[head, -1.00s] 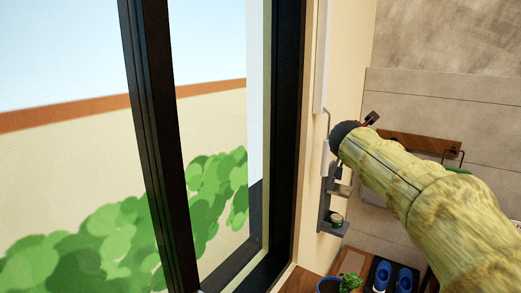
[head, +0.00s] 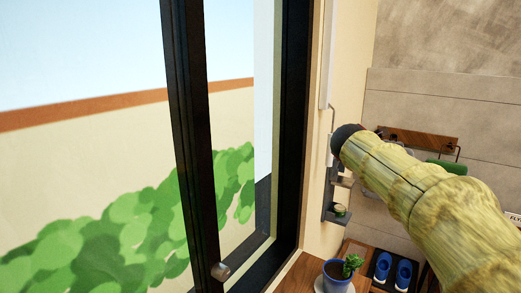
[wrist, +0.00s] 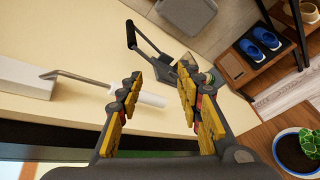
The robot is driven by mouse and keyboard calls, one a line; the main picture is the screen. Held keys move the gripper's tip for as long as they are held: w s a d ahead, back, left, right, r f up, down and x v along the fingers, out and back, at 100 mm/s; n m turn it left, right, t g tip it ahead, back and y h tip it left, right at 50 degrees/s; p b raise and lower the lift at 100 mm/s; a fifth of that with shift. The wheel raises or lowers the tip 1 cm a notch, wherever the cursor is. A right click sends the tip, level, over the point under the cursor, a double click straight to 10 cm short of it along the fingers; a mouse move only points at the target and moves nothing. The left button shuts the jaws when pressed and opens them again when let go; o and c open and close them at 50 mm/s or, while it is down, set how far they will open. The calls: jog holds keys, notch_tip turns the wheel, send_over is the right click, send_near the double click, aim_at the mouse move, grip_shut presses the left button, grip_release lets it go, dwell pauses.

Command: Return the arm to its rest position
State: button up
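My arm (head: 425,190), in a yellow-green covering, reaches in from the lower right in the head view. Its dark far end is close to the beige wall beside the window; my gripper is mostly hidden behind it there. In the wrist view my gripper (wrist: 161,75) has its two yellow-padded fingers spread well apart. A white rod with a grey bent end (wrist: 100,87) shows past the left finger, its tip between the fingers. I cannot tell how far beyond the fingers it is. I see nothing clasped.
A dark-framed window (head: 195,150) fills the left of the head view. A grey wall shelf (head: 337,200) is below the arm's end. A potted plant (head: 340,270) and blue shoes (head: 403,272) stand lower down. A wooden rack (head: 420,138) is on the far wall.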

jog(key=s+a+f+m+g+y, duration=0.2)
jog(key=s+f+m+g, duration=0.3)
jog(key=s+f+m, duration=0.95)
jog(key=s+a+f+m+y, duration=0.1)
jog(key=s+a+f+m, duration=0.1)
jog(key=s, duration=0.8)
jog(key=s+a+f+m+g+y, duration=0.1)
jog(key=s+f, duration=0.4)
jog(key=s, duration=0.6)
jog(key=s+a+f+m+g+y, duration=0.1)
jog(key=s+a+f+m, duration=0.2)
jog(key=s, duration=0.8)
jog(key=shift+a+f, duration=0.25)
jog(key=shift+a, duration=0.3)
